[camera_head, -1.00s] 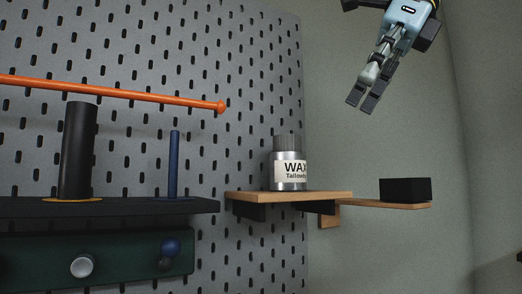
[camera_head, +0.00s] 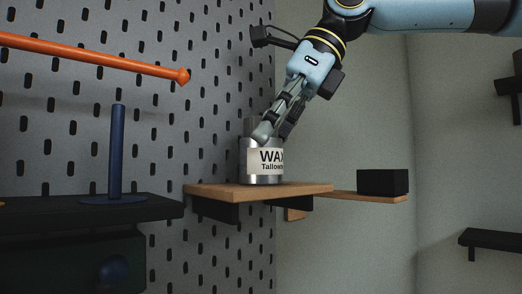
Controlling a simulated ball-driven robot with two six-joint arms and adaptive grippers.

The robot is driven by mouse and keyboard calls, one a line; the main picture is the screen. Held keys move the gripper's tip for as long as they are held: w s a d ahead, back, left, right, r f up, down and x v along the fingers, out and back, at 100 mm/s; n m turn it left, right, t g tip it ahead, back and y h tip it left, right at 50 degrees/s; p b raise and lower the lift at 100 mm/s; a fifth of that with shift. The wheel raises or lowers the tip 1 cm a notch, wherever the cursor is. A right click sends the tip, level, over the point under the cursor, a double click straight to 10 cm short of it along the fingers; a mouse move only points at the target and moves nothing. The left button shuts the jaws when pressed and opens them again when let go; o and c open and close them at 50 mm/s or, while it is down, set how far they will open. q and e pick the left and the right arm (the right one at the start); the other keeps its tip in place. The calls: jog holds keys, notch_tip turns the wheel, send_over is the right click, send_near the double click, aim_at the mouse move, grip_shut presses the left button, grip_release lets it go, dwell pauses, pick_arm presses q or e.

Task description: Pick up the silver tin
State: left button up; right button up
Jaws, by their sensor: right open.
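The silver tin (camera_head: 246,163) stands upright on a small wooden shelf (camera_head: 300,190), with a pale label reading WAX and a grey lid (camera_head: 250,127). My right gripper (camera_head: 275,130) comes down from the upper right, with its fingertips at the top of the tin. It is open. The fingers overlap the tin's lid and upper right side in the picture; I cannot tell whether they touch it. My left gripper is not in view.
A black box (camera_head: 383,182) sits on a lower wooden ledge to the right. A blue rod (camera_head: 117,150) stands on a dark shelf (camera_head: 150,211) at left. An orange bar (camera_head: 90,56) crosses the upper left before the grey pegboard (camera_head: 215,60). A black bracket shelf (camera_head: 490,240) is at far right.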

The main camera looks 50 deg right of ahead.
jog(key=shift+w+a+f, duration=0.25)
jog(key=shift+w+f, duration=0.05)
jog(key=shift+f, duration=0.2)
jog(key=shift+w+a+f, duration=0.1)
jog(key=shift+w+f, duration=0.1)
jog(key=shift+f, duration=0.05)
jog(key=shift+w+f, duration=0.1)
jog(key=shift+c, duration=0.3)
jog(key=shift+s, duration=0.2)
jog(key=c, duration=1.1)
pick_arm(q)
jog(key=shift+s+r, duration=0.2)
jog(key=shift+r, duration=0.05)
pick_arm(e)
jog(key=shift+c, duration=0.8)
jog(key=shift+w, duration=0.1)
